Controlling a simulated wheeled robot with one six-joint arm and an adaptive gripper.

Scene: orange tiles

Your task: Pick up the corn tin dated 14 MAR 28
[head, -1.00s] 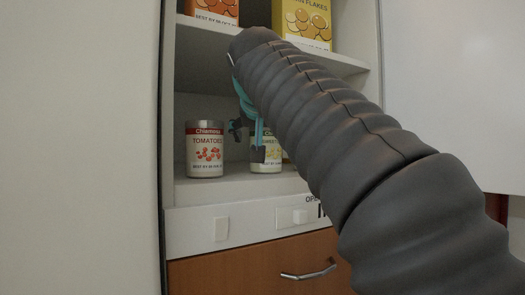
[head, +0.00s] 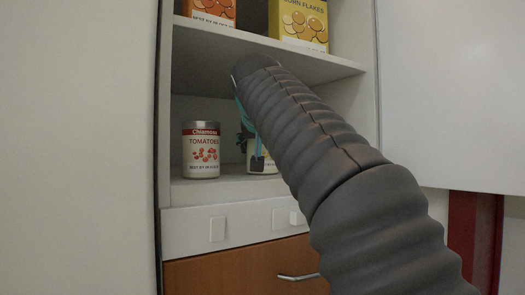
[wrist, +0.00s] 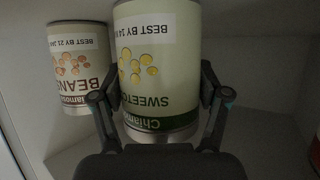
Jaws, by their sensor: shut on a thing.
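The corn tin (wrist: 150,70) has a pale label with yellow kernels, a green band and the words "SWEETC". Its date strip reads "BEST BY 14 M"; the rest is cut off. It appears upside down in the wrist view. My gripper (wrist: 160,100) is shut on it, with one finger at each side. In the head view the tin (head: 270,165) is partly hidden by my gripper (head: 257,155) and arm. It stands on or very close to the lower shelf; I cannot tell whether it touches.
A tomato tin (head: 201,150) stands to the left on the same shelf (head: 225,188). A beans tin (wrist: 78,65) is beside the corn tin in the wrist view. The upper shelf (head: 250,48) holds a corn flakes box (head: 300,22) and an orange box (head: 208,10).

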